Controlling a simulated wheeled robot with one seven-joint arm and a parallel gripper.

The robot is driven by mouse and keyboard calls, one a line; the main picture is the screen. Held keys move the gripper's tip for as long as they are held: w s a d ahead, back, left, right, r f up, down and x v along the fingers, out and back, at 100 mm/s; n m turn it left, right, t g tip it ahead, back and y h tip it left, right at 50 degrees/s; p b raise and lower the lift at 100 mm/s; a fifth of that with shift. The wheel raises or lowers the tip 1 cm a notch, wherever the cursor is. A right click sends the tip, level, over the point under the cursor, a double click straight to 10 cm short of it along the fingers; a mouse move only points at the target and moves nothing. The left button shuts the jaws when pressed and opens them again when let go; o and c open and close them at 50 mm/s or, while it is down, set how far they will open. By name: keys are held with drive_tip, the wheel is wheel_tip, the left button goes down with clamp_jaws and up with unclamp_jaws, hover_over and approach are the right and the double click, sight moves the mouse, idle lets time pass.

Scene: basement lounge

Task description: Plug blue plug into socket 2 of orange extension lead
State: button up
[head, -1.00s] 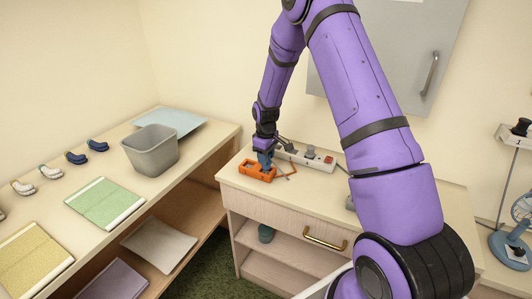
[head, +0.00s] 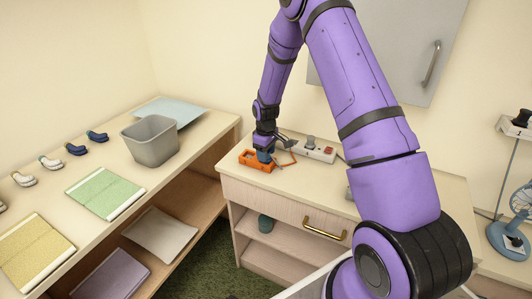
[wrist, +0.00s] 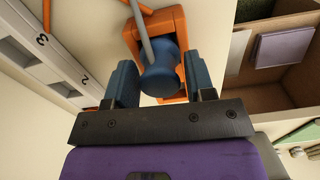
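The blue plug (wrist: 162,80) sits between my gripper's fingers in the wrist view, with its grey cord (wrist: 144,35) running up and away. My gripper (wrist: 160,82) appears closed on the plug's sides. Its fingers point down at an orange block-like frame (wrist: 177,22), which surrounds the plug; how deep the plug sits is hidden. In the head view my gripper (head: 265,154) is over this orange piece (head: 250,162) on the cabinet top. A white socket strip (wrist: 60,55) with the numbers 2 and 3 lies beside it; it also shows in the head view (head: 324,153).
Grey plugs (head: 311,142) stand on the white strip, and a thin orange cord lies in front of it. A grey bin (head: 150,142) and folded cloths stand on the left shelf. The cabinet top (head: 300,184) is clear in front.

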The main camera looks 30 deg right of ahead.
drive_tip(key=shift+o, duration=1)
wheel_tip(320, 180, up, 11)
drive_tip(key=shift+f, duration=0.1)
drive_tip(key=s+a+r+m+t, duration=0.1)
drive_tip(key=s+a+r, duration=0.2)
drive_tip(key=s+r, duration=0.65)
drive_tip(key=s+a+r+m+t, duration=0.25)
drive_tip(key=s+r, duration=0.35)
drive_tip(key=r, duration=0.7)
drive_tip(key=s+a+r+m+t, duration=0.1)
drive_tip(key=s+a+r, duration=0.1)
drive_tip(key=s, duration=0.9)
drive_tip(key=s+a+r+m, duration=0.1)
drive_tip(key=s+r, duration=0.3)
drive_tip(key=s, duration=0.7)
drive_tip(key=shift+a+t, duration=0.35)
drive_tip(key=shift+a, duration=0.1)
